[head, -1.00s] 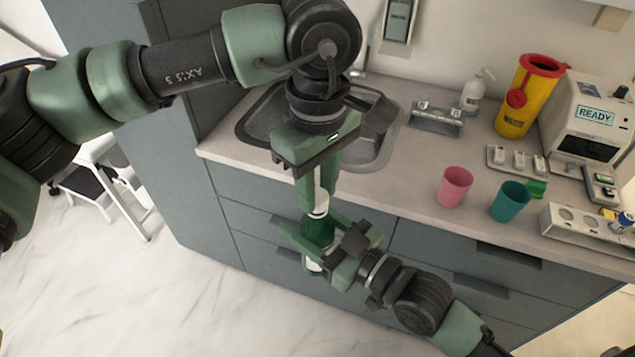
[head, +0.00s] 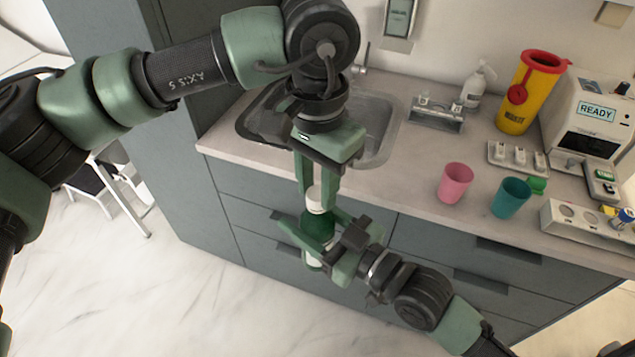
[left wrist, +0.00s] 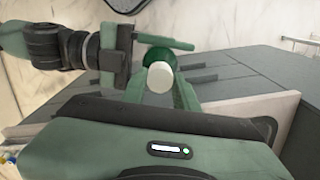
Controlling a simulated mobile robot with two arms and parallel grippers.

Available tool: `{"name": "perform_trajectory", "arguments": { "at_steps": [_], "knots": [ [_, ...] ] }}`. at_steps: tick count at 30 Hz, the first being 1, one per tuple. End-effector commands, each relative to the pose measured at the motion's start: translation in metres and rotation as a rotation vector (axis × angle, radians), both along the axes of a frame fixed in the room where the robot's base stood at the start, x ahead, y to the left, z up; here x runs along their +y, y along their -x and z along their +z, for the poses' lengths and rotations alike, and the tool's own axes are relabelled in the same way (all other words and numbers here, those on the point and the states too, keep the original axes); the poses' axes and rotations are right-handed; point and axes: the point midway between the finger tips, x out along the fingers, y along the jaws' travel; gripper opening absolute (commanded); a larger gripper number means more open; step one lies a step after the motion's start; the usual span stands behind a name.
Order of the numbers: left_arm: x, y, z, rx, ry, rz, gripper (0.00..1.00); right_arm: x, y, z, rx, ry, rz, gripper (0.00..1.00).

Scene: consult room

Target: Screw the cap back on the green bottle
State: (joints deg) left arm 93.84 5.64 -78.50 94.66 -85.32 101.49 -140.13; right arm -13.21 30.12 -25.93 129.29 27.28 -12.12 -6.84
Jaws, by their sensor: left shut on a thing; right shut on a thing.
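The green bottle (head: 319,226) is held upright in front of the drawers, off the counter. My right gripper (head: 322,243) comes from the lower right and is shut around the bottle's body. The white cap (head: 316,199) sits at the bottle's top, and my left gripper (head: 318,192) points down from above, shut on it. In the left wrist view the round cap (left wrist: 160,77) shows end-on in front of the green bottle (left wrist: 158,56). The contact between cap and bottle neck is too small to judge; I cannot tell how tightly it is threaded.
The counter (head: 400,170) behind carries a pink cup (head: 455,184), a teal cup (head: 510,198), a yellow sharps bin (head: 522,105) and a white device (head: 595,115). The sink (head: 375,120) is behind my left wrist. Open floor lies at the lower left.

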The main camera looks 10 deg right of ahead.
Motion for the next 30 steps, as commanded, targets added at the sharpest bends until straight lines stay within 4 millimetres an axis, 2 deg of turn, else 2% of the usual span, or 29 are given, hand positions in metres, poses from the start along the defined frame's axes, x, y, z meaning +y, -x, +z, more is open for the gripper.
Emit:
{"name": "perform_trajectory", "arguments": {
  "at_steps": [3, 8, 19, 20, 21, 22, 30],
  "knots": [
    [0.0005, -0.0008, 0.0000, 0.000, -0.002, -0.245, 0.00, -0.0001, 0.0000, -0.0004, 0.001, 0.001, 0.000, 0.00],
    [0.0005, -0.0011, -0.0001, -0.001, -0.002, -0.456, 0.00, -0.0002, -0.0001, -0.0004, 0.001, 0.001, 0.000, 0.00],
    [0.0006, -0.0015, 0.0001, -0.002, -0.003, -0.509, 0.00, -0.0002, 0.0001, -0.0005, 0.001, 0.001, 0.000, 0.00],
    [0.0006, -0.0015, 0.0001, -0.002, -0.003, -0.508, 0.35, -0.0001, 0.0002, -0.0005, 0.001, 0.001, 0.000, 0.00],
    [0.0006, -0.0015, 0.0001, -0.002, -0.003, -0.508, 0.46, -0.0001, 0.0002, -0.0005, 0.001, 0.001, 0.000, 0.00],
    [0.0006, -0.0015, 0.0001, -0.001, -0.002, -0.508, 0.51, -0.0001, 0.0002, -0.0005, 0.001, 0.001, 0.000, 0.00],
    [0.0003, -0.0009, 0.0000, 0.000, -0.001, -0.508, 0.51, -0.0001, 0.0000, -0.0001, 0.000, 0.000, 0.000, 0.00]
  ]
}}
